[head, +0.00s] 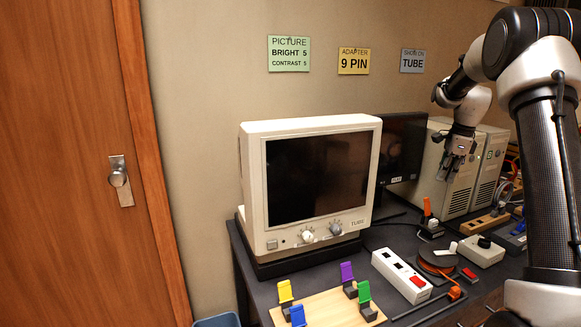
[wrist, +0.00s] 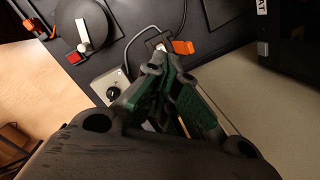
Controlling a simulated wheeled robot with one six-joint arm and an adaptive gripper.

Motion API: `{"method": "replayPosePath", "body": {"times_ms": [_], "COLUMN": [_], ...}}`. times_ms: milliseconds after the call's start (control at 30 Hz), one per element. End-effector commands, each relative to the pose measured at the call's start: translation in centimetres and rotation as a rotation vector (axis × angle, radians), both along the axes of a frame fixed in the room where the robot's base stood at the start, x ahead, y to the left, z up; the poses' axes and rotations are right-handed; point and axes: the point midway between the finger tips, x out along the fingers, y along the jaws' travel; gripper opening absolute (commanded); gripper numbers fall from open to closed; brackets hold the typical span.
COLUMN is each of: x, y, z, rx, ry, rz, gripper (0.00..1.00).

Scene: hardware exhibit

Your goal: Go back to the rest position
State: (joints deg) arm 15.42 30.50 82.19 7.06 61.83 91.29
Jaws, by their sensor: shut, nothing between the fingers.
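My gripper (head: 457,163) hangs at the end of my raised arm on the right in the head view, in front of the beige computer case and above the table. In the wrist view my gripper (wrist: 155,72) shows its fingers closed together with nothing between them. Below it in the wrist view lie a grey box with a black knob (wrist: 113,92) and an orange clip-like part (wrist: 183,47). The gripper looks clear of these objects.
A CRT monitor marked TUBE (head: 318,177) stands on the dark table, with a flat monitor (head: 402,147) behind it. A wooden board (head: 330,306) holds coloured clips. A door (head: 75,170) is left.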

Motion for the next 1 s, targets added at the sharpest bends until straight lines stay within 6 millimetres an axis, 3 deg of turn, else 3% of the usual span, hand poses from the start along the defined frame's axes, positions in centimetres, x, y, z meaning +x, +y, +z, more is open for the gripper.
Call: {"method": "replayPosePath", "body": {"times_ms": [167, 300, 500, 700, 800, 1000], "x": [-6.6, -13.2, -22.5, -31.0, -34.7, -39.2], "y": [2.0, 4.7, 8.2, 10.8, 11.8, 13.2], "z": [0.6, 2.6, 4.8, 5.5, 5.4, 5.6], "rx": [-0.063, -0.116, -0.193, -0.278, -0.326, -0.426], "ry": [0.011, -0.004, -0.038, -0.074, -0.097, -0.165], "rz": [0.522, 0.956, 1.432, 1.73, 1.798, 1.836], "gripper": [0.0, 0.0, 0.0, 0.0, 0.0, 0.0]}}
